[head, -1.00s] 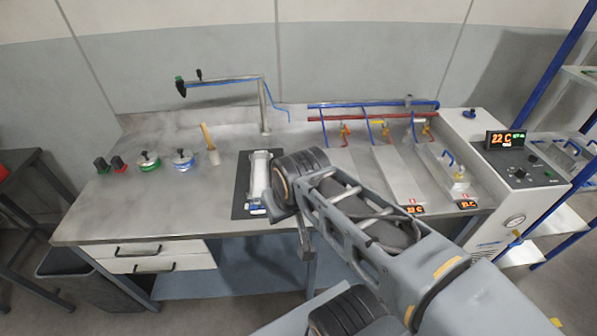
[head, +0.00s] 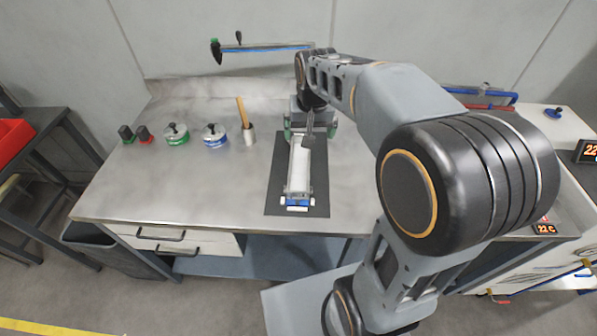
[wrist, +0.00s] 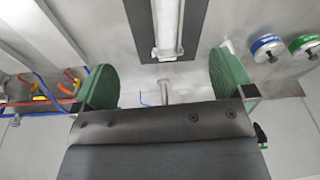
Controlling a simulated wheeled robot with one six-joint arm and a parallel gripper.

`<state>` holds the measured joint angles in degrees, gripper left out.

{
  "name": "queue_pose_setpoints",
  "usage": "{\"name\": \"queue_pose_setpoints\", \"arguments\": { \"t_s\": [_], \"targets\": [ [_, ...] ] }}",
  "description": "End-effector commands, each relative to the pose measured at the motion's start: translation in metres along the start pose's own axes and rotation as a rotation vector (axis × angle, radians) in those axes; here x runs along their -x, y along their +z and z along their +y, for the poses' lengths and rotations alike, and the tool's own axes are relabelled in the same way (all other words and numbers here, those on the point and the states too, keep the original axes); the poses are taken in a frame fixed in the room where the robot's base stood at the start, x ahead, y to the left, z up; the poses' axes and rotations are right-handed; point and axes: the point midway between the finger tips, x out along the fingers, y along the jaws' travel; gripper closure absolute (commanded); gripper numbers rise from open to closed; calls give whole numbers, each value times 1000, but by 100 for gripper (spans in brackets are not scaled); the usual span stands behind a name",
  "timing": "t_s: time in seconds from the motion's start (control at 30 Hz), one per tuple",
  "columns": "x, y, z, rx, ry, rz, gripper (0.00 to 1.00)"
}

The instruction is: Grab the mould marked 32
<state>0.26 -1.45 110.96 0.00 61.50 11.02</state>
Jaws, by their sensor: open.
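A long pale mould (head: 299,165) lies on a black mat (head: 275,185) on the steel bench, with a blue and white label at its near end. I cannot read its number. It also shows in the wrist view (wrist: 167,28), at the top middle. My gripper (head: 310,131) is over the far end of the mould in the head view. In the wrist view my gripper (wrist: 165,82) has its two green pads wide apart with nothing between them. The mould lies beyond the pads, and no touch is seen.
Blue and red pipes (head: 482,98) are at the right. The front left bench is clear.

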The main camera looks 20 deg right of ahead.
Motion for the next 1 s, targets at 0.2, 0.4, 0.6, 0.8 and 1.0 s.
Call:
{"name": "queue_pose_setpoints", "arguments": {
  "t_s": [0.2,0.4,0.6,0.8,1.0],
  "targets": [
    [-58,-48,-8,-75,23,-97,0],
    [-87,-67,-12,-109,36,-142,0],
    [-118,-68,-13,-118,40,-157,0],
    [-152,-62,-12,-117,40,-156,0],
    [-174,-60,-12,-117,39,-154,0]
  ]
}}
